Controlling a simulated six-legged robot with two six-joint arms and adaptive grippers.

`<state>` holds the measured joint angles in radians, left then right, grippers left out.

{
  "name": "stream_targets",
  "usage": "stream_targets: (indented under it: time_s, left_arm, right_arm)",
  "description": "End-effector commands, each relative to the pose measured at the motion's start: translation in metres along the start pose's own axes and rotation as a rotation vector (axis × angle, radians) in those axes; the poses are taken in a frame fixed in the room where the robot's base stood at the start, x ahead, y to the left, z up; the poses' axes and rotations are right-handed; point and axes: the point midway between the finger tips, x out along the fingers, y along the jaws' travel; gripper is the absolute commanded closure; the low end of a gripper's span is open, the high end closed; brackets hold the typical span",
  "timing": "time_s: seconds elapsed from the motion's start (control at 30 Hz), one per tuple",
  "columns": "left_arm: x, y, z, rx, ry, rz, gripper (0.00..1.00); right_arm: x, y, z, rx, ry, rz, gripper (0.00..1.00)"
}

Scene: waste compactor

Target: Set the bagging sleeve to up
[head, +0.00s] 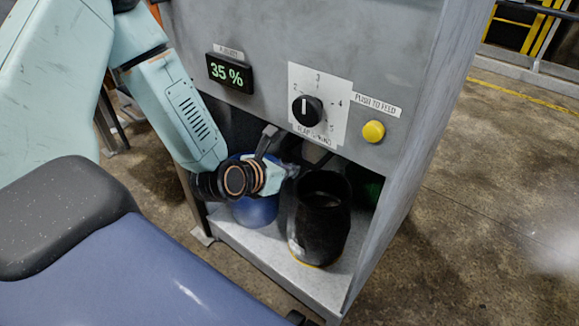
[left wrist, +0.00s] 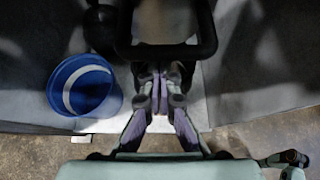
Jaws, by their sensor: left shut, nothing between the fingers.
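A black, open-topped sleeve-like cylinder (head: 320,218) with a yellow lower edge stands upright in the open bay under the panel. I take it to be the bagging sleeve, but cannot be sure. My left gripper (head: 291,171) is beside its upper left rim; I cannot tell if they touch. In the left wrist view my left gripper (left wrist: 160,80) is shut and empty, with its tips near the lower edge of a dark rounded rim (left wrist: 165,50), likely the same cylinder. My right gripper is not in view.
A blue bucket (head: 255,210) stands left of the cylinder, partly behind my left arm; it also shows in the left wrist view (left wrist: 108,100). Above the bay are a black dial (head: 307,111), a yellow button (head: 373,131) and a 35 % display (head: 230,74). The floor at right is clear.

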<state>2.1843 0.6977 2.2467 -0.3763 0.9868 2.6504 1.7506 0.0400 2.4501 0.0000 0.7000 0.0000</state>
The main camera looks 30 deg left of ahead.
Motion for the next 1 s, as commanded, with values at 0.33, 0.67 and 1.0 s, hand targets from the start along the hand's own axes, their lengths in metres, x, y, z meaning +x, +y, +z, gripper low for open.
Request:
stream_targets:
  time_s: [0.33,0.67,1.0]
  left_arm:
    - [-0.002,0.0,0.004,0.0,0.002,-0.001,1.0]
    - [-0.018,0.001,0.033,-0.003,-0.005,0.001,1.0]
    - [-0.029,0.001,0.053,0.003,-0.011,0.002,1.0]
  right_arm:
    - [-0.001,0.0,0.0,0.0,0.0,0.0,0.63]
    - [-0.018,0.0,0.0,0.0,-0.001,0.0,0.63]
    - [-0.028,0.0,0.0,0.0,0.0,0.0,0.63]
